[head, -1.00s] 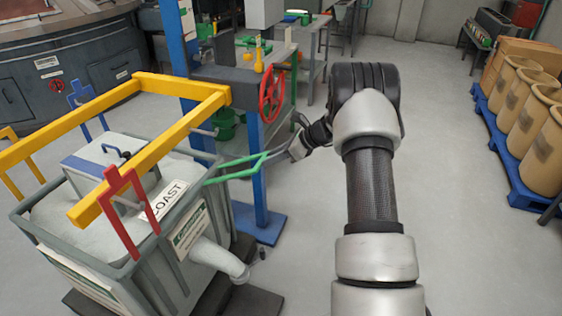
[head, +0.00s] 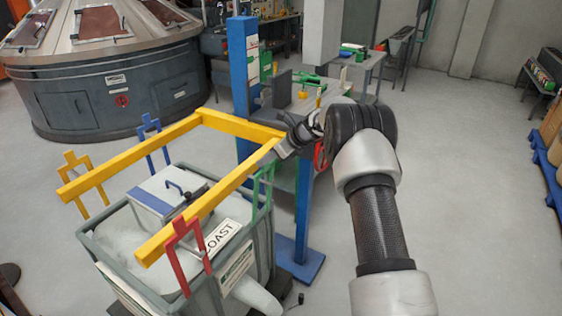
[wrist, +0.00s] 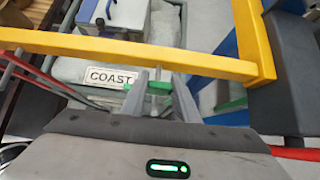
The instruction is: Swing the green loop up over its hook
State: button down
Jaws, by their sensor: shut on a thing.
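The green loop (head: 255,193) stands close to upright at the right side of the grey bin (head: 100,245), beside the yellow lifting frame (head: 210,195). My gripper (head: 272,157) is at the loop's upper end, next to the frame's right bar. In the wrist view, my gripper's fingers (wrist: 160,82) are shut on the green loop's top bar (wrist: 158,86), which shows just below the yellow bar.
A red loop (head: 181,241), a blue loop (head: 165,145) and a yellow loop (head: 72,183) stand upright around the frame. A blue post (head: 240,80) and a red handwheel (head: 320,155) are close to my arm. Open floor lies at the right.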

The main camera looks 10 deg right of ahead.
jog(key=shift+w+a+g+h+p, duration=0.15)
jog(key=shift+w+a+g+h, duration=0.15)
jog(key=shift+w+a, duration=0.4)
jog(key=shift+w+a+g+h+p, duration=0.25)
jog(key=shift+w+a, duration=0.25)
jog(key=shift+a, duration=0.3)
jog(key=c, duration=1.4)
grip_release()
jog(key=shift+o, duration=0.2)
jog(key=shift+r, duration=0.1)
jog(key=b+v, duration=0.2)
jog(key=v, duration=1.5)
jog(key=shift+s+r, duration=0.2)
